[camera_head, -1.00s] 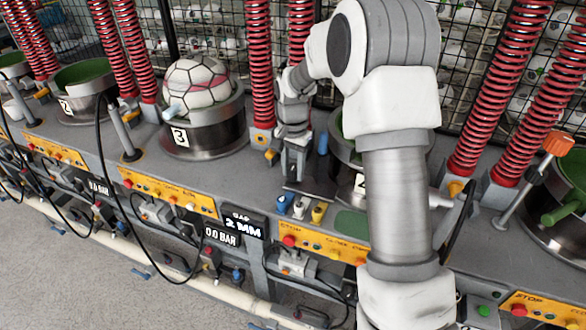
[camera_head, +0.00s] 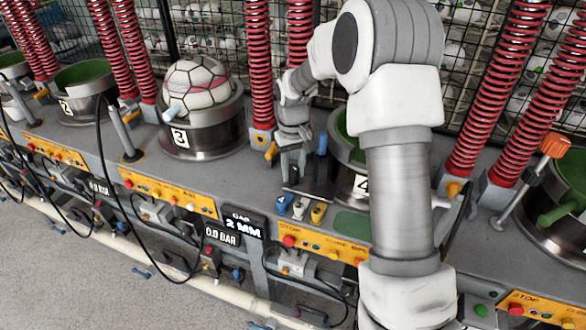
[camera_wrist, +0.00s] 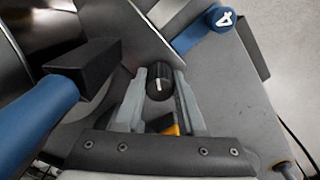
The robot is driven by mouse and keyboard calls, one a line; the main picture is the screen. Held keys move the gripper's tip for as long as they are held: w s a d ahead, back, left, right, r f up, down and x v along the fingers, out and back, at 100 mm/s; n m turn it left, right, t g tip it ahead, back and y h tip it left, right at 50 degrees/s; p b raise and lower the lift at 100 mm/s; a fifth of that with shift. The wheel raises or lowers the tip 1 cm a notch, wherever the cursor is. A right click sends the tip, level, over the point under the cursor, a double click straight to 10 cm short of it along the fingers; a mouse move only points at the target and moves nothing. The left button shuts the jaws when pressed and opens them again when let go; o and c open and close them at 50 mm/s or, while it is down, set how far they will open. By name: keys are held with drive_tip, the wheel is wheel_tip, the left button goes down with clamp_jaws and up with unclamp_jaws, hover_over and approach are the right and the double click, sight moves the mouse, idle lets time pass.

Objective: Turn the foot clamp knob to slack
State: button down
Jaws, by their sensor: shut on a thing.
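The black knob (camera_wrist: 159,84) with a short white mark sits between the two grey fingers of my gripper (camera_wrist: 160,82) in the wrist view. The fingers are closed against its sides. The mark runs nearly up and down in that picture. I cannot read any scale or word for slack beside it. In the head view my gripper (camera_head: 291,168) points down at the bench behind the small coloured levers, and the knob cannot be made out there.
A blue handle (camera_wrist: 35,118) with a black block stands close left of my gripper. A blue lever (camera_wrist: 205,28) with a white symbol lies at the upper right. Red springs (camera_head: 259,70) rise behind. A ball (camera_head: 195,83) sits in the press marked 3.

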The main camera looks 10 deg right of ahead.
sight(293, 167)
drive_tip(key=n+p, duration=0.1)
drive_tip(key=n, duration=0.5)
drive_tip(key=shift+w+n, duration=0.1)
drive_tip(key=shift+n, duration=0.2)
idle(0.4)
drive_tip(key=c, duration=0.5)
unclamp_jaws()
drive_tip(key=shift+d, duration=0.1)
drive_tip(key=shift+r, duration=0.1)
wheel_tip(293, 167, up, 17)
drive_tip(key=shift+r+p, duration=0.15)
drive_tip(key=shift+p, duration=0.15)
